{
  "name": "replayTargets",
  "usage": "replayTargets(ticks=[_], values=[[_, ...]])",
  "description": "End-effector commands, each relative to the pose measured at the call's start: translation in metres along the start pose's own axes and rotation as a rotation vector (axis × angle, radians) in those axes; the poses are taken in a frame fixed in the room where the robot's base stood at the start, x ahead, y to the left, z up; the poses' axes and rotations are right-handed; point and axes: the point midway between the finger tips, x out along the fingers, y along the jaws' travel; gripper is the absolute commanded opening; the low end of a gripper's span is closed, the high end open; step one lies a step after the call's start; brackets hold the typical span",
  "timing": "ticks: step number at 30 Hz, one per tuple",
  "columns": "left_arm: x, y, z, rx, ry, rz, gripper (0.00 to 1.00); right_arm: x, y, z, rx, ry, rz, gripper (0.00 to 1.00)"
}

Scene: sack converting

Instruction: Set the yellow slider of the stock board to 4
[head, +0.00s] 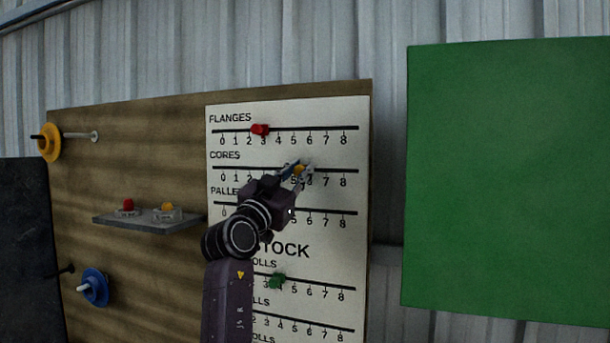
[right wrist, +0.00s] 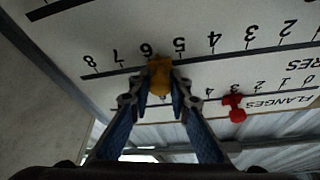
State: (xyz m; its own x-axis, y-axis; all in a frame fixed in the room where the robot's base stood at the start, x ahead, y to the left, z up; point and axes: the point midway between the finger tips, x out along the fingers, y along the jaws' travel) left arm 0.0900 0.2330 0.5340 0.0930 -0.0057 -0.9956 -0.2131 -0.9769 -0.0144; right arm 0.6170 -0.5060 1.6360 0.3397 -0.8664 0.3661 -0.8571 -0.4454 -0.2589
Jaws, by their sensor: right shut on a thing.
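The stock board (head: 230,105) is a white panel with numbered tracks from 0 to 8. The yellow slider (head: 299,168) sits on the CORES track, between 5 and 6. It also shows in the right wrist view (right wrist: 160,74), where the board appears upside down and the slider's place looks nearer 6. My right gripper (head: 300,171) is shut on the yellow slider, with a finger on each side of it in the right wrist view (right wrist: 160,86). My right arm hides part of the PALLETS row and rows below. My left gripper is not in view.
A red slider (head: 260,130) stands near 3 on the FLANGES track above. A green slider (head: 277,281) stands near 4 on a lower track. A small shelf (head: 150,227) with red and yellow buttons projects at left. A green panel (head: 505,180) hangs at right.

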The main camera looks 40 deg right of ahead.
Motion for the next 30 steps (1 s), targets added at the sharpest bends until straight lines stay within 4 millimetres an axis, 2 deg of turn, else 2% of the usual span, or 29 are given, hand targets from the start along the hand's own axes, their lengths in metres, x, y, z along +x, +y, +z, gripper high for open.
replayTargets(ticks=[1, 3, 12, 16, 26, 27, 30], values=[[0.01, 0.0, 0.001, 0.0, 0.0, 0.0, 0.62, -0.003, -0.008, 0.005, -0.001, 0.001, -0.005, 0.0], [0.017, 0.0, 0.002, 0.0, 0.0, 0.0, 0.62, -0.003, -0.018, 0.008, -0.001, 0.002, -0.004, 0.0], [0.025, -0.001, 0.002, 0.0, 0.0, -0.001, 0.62, -0.006, -0.057, 0.014, -0.003, 0.003, -0.002, 0.0], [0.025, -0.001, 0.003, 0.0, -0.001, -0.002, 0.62, -0.007, -0.063, 0.015, -0.002, 0.004, 0.0, 0.0], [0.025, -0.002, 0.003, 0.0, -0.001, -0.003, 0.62, -0.007, -0.064, 0.016, -0.001, 0.004, 0.002, 0.0], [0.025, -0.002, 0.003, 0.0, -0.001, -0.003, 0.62, -0.007, -0.064, 0.016, -0.001, 0.004, 0.002, 0.21], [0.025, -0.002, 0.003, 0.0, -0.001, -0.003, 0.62, -0.007, -0.064, 0.015, -0.001, 0.004, 0.002, 0.32]])
